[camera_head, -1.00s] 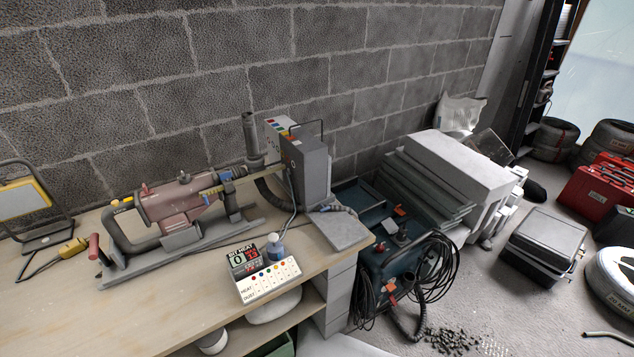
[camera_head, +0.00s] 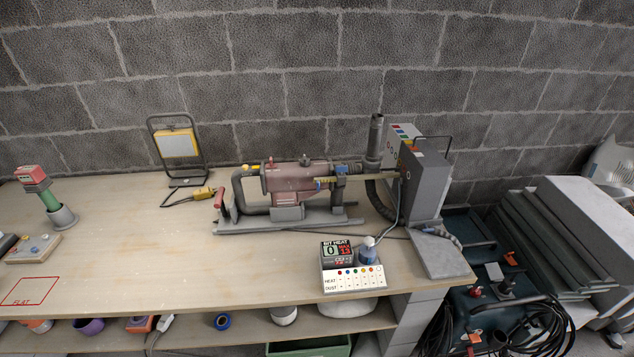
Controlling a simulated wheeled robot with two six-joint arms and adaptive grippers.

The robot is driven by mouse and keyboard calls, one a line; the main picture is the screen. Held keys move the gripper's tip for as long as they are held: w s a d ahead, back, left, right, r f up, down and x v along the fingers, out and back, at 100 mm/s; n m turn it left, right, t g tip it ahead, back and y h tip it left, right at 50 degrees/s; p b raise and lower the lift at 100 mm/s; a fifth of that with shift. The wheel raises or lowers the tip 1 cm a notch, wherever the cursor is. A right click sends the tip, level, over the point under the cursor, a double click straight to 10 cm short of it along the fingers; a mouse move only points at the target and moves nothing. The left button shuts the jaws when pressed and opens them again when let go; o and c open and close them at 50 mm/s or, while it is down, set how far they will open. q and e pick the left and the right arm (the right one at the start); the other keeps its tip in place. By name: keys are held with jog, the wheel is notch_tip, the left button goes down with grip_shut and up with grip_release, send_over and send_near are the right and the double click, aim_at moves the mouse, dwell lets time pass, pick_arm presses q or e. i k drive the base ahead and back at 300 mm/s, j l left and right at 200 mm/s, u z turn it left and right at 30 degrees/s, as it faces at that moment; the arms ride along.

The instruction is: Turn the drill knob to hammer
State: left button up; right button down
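The red drill (camera_head: 290,178) lies level in a grey cradle (camera_head: 290,224) on the wooden bench, its bit end pointing right toward a grey block machine (camera_head: 425,180). A dark loop handle is at its left end, with a small yellow part (camera_head: 248,168) above it. A small dark-and-red knob shape (camera_head: 305,160) stands on top of the drill body; its setting is too small to read. A red-handled lever (camera_head: 219,198) sits at the cradle's left end. Neither of my grippers is in view.
A "BIT HEAT" display (camera_head: 337,252) with a heat and dust chart (camera_head: 354,281) and a spray bottle (camera_head: 367,251) stand at the bench front. A work lamp (camera_head: 178,146) is behind left. A red "FLAT" outline (camera_head: 30,291) marks clear bench at left.

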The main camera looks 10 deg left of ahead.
aim_at(304, 161)
jog(key=i+l, duration=0.1)
jog(key=l, duration=0.6)
jog(key=u, duration=1.7)
